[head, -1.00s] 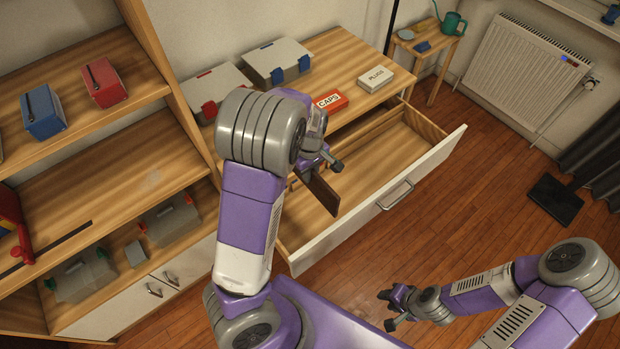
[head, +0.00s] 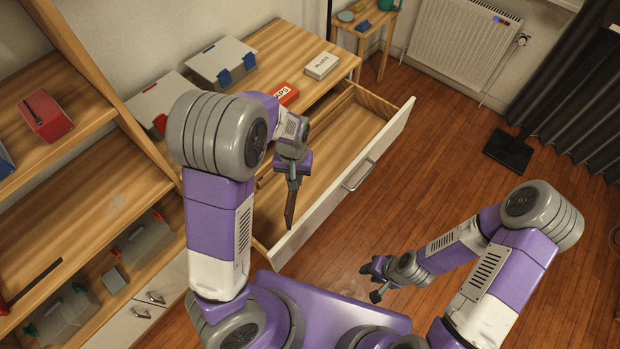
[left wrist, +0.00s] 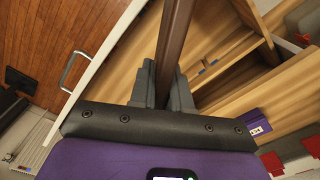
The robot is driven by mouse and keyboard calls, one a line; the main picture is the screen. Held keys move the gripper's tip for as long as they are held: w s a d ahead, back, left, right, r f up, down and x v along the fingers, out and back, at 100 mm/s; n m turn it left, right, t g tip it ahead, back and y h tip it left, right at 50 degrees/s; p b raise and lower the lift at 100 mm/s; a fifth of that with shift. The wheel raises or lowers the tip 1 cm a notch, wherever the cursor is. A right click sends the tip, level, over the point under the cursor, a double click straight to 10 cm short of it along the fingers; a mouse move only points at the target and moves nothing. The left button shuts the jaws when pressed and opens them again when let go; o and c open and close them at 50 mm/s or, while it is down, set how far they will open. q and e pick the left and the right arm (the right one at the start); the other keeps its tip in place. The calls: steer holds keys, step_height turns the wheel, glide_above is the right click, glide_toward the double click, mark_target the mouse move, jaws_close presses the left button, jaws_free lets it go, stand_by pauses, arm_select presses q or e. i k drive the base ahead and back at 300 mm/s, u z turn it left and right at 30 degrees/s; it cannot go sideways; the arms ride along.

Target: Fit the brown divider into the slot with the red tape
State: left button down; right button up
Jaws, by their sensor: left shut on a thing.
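The brown divider (head: 290,207) is a thin dark strip. It hangs steeply tilted from my left gripper (head: 294,178), over the open drawer (head: 372,168). In the left wrist view the divider (left wrist: 174,42) runs up from between the grey fingers of my left gripper (left wrist: 162,88), which are shut on it. That view also shows a small blue mark (left wrist: 204,65) inside the drawer. I cannot make out red tape or the slot; my arm hides part of the drawer. My right gripper (head: 374,282) is open and empty, in front of the drawer, over the floor.
A red CAPS box (head: 284,94) and a white PLUGS box (head: 322,65) lie on the desktop (head: 285,48) above the drawer. A grey case (head: 222,63) stands behind them. Shelves with cases fill the left. The wooden floor (head: 440,130) at right is mostly clear.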

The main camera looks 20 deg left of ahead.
mark_target(351, 127)
steer(key=z, duration=0.5)
steer(key=k, duration=0.6)
steer(key=z, duration=0.55)
steer(key=i, duration=0.75)
steer(key=u, duration=1.15)
steer(key=i, duration=0.45)
steer(key=u, duration=0.4)
